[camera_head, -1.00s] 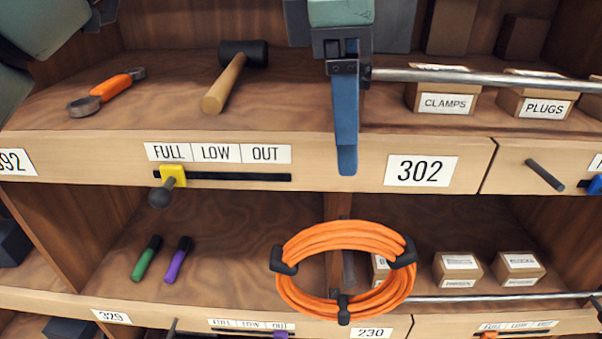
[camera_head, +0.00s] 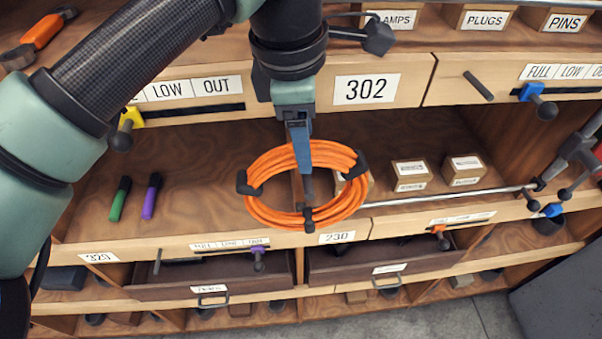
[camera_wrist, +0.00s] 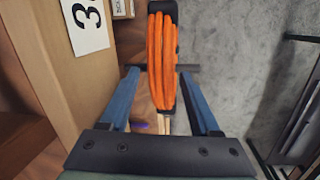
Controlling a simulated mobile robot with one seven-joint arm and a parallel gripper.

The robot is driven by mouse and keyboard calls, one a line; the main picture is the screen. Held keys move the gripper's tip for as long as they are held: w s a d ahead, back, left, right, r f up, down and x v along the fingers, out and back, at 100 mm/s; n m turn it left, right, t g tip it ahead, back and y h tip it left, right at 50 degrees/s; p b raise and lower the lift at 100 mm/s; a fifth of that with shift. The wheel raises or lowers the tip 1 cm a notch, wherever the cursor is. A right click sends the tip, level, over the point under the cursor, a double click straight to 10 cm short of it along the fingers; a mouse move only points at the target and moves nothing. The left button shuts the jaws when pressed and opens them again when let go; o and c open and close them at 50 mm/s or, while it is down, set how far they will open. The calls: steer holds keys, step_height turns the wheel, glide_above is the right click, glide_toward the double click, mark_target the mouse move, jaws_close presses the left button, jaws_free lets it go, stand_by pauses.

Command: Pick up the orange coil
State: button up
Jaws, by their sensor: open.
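The orange coil (camera_head: 335,155) hangs upright as a ring at the front of the middle shelf, with black clips around it. In the wrist view the coil (camera_wrist: 160,55) shows edge-on. My gripper (camera_head: 303,168) is at the coil's top, its blue finger overlapping the upper band in the head view. In the wrist view my gripper (camera_wrist: 160,75) is open, with one blue finger on each side of the coil. I cannot tell whether either finger touches it.
The shelf edge with label 302 (camera_head: 366,89) is just above the coil. Small boxes (camera_head: 411,175) stand right of it behind a metal rail (camera_head: 450,196). Green (camera_head: 120,199) and purple (camera_head: 151,196) handles lie to the left. Open drawers (camera_head: 215,277) are below.

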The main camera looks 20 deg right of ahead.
steer(key=shift+f, duration=0.1)
steer(key=shift+c, duration=0.2)
jaws_close()
stand_by(0.5)
steer(key=shift+r+b, duration=1.05)
steer(key=shift+r, duration=0.6)
steer(key=s+a+b, duration=0.2)
steer(key=s+b, duration=0.1)
steer(key=s, duration=0.5)
steer(key=s+a+b, duration=0.3)
steer(key=s+b, duration=0.1)
steer(key=s, duration=0.5)
steer(key=shift+s+r, duration=0.15)
steer(key=shift+s, duration=0.05)
